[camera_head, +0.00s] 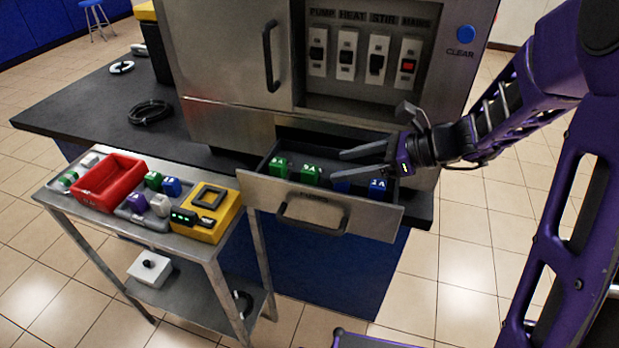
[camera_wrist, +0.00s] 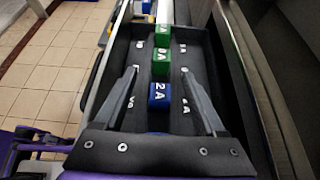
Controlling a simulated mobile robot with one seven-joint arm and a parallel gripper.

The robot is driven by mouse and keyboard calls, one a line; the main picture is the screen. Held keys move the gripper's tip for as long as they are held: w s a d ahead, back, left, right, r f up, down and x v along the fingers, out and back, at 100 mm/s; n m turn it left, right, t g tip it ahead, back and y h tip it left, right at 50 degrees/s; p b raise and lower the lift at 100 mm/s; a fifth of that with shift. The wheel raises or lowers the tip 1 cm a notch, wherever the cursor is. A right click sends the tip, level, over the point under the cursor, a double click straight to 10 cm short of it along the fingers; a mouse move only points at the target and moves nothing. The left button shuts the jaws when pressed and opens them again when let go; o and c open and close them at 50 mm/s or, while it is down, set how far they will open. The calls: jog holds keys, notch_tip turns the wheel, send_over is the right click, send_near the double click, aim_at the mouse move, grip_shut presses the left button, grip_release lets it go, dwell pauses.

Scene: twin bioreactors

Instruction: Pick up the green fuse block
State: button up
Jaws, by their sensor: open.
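Two green fuse blocks sit in the open drawer: one at the left end (camera_head: 279,166), the other (camera_head: 311,175) beside it, with white lettering. In the wrist view they are the far green block (camera_wrist: 162,36) and the nearer green block (camera_wrist: 160,62). Blue blocks stand in the same row, one marked 2A (camera_wrist: 159,96). My gripper (camera_head: 338,166) is open and empty over the drawer, pointing left along the row. In the wrist view its fingertips (camera_wrist: 158,70) lie on either side of the row, near the nearer green block. Contact cannot be told.
The drawer front (camera_head: 320,206) and cabinet (camera_head: 225,50) flank the row. A metal cart (camera_head: 190,236) at left carries a red tray (camera_head: 107,183), a yellow device (camera_head: 207,212) and small blocks, including another green one (camera_head: 153,180). A black cable coil (camera_head: 150,111) lies on the counter.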

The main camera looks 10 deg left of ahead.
aim_at(314, 169)
jog(key=x, duration=0.6)
jog(key=shift+w+a+b, duration=0.2)
jog(key=shift+a+b, duration=0.15)
grip_shut()
